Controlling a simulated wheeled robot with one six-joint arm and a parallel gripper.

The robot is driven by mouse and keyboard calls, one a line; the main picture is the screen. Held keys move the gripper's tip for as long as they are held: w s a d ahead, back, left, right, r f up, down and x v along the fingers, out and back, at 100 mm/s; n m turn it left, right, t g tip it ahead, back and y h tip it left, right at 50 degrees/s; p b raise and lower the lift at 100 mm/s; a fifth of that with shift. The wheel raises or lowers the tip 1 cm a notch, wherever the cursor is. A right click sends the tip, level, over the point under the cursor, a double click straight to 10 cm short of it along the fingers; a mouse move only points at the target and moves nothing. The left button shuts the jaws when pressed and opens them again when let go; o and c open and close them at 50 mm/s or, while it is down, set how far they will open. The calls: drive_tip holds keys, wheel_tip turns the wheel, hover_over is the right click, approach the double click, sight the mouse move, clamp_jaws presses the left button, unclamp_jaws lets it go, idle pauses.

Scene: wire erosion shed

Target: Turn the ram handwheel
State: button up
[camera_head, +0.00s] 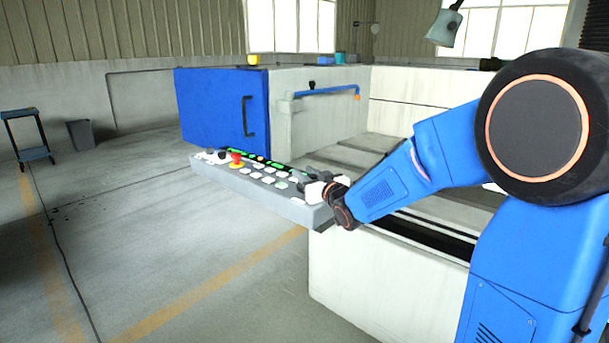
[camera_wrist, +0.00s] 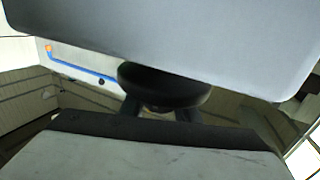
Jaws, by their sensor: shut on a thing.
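The handwheel shows in the wrist view as a dark round disc (camera_wrist: 165,85) against a grey panel face (camera_wrist: 200,40). My gripper (camera_wrist: 161,112) has its two dark fingers at the wheel and is shut on it. In the head view my gripper (camera_head: 322,188) is at the right end of the grey control panel (camera_head: 240,183) and hides most of the wheel there. The panel carries a red mushroom button (camera_head: 236,158), pale keys and green-lit ones. The wheel's turn angle cannot be told.
A blue machine door (camera_head: 222,108) with a black handle stands behind the panel. A pale machine bed (camera_head: 365,280) lies below my arm. A blue rail (camera_head: 325,91) with an orange end is on the cabinet. Open floor is at the left, with a blue trolley (camera_head: 27,135) and grey bin (camera_head: 80,134) beyond.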

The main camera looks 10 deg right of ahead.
idle(0.6)
drive_tip(key=o, duration=1)
drive_tip(key=shift+o, duration=0.2)
drive_tip(key=shift+d, duration=0.1)
